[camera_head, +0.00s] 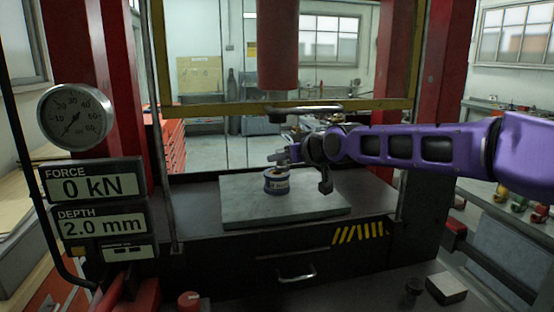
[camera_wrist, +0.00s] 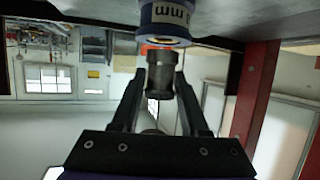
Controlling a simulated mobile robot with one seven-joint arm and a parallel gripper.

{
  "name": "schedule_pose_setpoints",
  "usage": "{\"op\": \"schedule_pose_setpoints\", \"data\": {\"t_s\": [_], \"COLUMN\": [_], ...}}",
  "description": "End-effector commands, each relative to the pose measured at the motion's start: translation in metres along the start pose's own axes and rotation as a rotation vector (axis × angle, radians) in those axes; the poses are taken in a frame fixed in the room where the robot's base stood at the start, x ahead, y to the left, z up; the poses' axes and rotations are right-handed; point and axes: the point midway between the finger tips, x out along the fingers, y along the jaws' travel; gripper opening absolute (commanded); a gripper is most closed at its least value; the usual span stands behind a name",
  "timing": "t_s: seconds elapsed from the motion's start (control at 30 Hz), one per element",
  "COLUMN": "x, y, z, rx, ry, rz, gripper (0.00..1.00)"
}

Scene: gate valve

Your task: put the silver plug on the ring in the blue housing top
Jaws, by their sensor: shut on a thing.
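My gripper (camera_wrist: 160,82) is shut on the plug (camera_wrist: 153,92), a dark grey metal cylinder with a narrower waist. The plug's end is close to the housing's open end; I cannot tell whether they touch. In the head view my gripper (camera_head: 284,157) is just above the housing, and the plug is too small to make out.
The red press ram (camera_head: 277,45) hangs above the housing. A metal bar handle (camera_head: 303,109) sits behind my arm. The grey plate (camera_head: 240,205) is clear around the housing. Gauges on the left read 0 kN and 2.0 mm. Red columns flank the press.

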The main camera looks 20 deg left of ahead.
Motion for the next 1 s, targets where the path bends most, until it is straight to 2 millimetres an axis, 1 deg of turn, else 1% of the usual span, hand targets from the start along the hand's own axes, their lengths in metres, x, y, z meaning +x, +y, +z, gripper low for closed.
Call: {"op": "schedule_pose_setpoints", "data": {"t_s": [0.03, 0.13, 0.2, 0.23, 0.3, 0.33, 0.7, 0.73, 0.8, 0.9, 1.0], "x": [0.007, 0.018, 0.026, 0.027, 0.029, 0.03, 0.031, 0.032, 0.031, 0.031, 0.031], "y": [-0.002, -0.002, -0.002, -0.001, -0.001, -0.001, -0.001, 0.0, 0.0, 0.0, 0.0], "z": [-0.005, -0.01, -0.012, -0.009, 0.0, 0.001, 0.005, 0.006, 0.006, 0.006, 0.006], "rx": [-0.001, -0.001, -0.001, -0.001, -0.002, -0.002, -0.001, -0.001, -0.001, -0.001, -0.001], "ry": [0.003, 0.005, 0.004, 0.001, 0.0, 0.001, 0.003, 0.0, 0.0, 0.0, 0.0], "rz": [-0.004, -0.004, -0.003, -0.001, -0.001, -0.001, 0.0, 0.0, 0.0, 0.0, -0.001], "gripper": [0.0, 0.0, 0.0, 0.0, 0.0, 0.0, 0.0, 0.46, 0.59, 0.74, 0.74]}}
